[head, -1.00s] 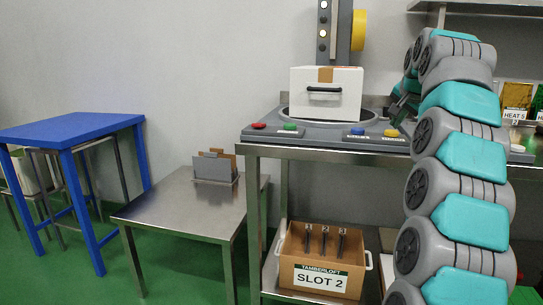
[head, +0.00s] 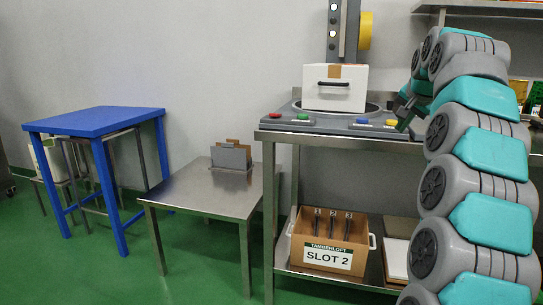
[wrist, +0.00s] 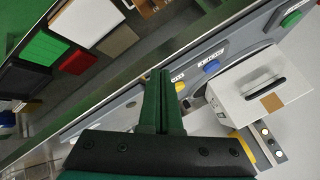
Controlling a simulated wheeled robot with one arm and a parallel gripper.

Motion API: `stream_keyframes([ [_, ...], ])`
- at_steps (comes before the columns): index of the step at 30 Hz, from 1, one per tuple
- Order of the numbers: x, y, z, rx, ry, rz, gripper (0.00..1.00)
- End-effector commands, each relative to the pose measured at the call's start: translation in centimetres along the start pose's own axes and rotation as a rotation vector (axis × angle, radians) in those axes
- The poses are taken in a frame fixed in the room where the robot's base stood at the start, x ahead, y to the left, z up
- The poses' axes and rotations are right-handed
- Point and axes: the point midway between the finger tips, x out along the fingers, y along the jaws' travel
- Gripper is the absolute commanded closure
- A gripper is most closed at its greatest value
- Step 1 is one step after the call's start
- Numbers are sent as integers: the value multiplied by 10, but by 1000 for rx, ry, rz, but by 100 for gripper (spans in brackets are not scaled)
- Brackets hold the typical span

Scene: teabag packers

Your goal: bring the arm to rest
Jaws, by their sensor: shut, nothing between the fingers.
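My gripper (wrist: 158,82) shows in the wrist view with its two dark green fingers together and nothing between them. It points at the front edge of the metal bench (wrist: 110,88), beside the yellow button (wrist: 180,87). In the head view my arm rises along the right side, bends at the top and reaches down toward the right end of the button console.
A white box (head: 335,88) with a black handle stands on the console (head: 345,123). A cardboard SLOT 2 box (head: 328,258) sits on the lower shelf. A low metal table (head: 200,190) and a blue table (head: 92,122) stand left. Green floor (head: 200,270) is open in front.

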Motion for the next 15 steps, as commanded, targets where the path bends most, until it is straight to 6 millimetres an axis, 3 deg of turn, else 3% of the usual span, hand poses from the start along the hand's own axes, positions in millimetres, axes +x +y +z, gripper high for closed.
stream_keyframes([
  [8, -4, -1, 38, -80, -72, 14, 100],
  [15, -9, 7, 99, -202, -176, 43, 100],
])
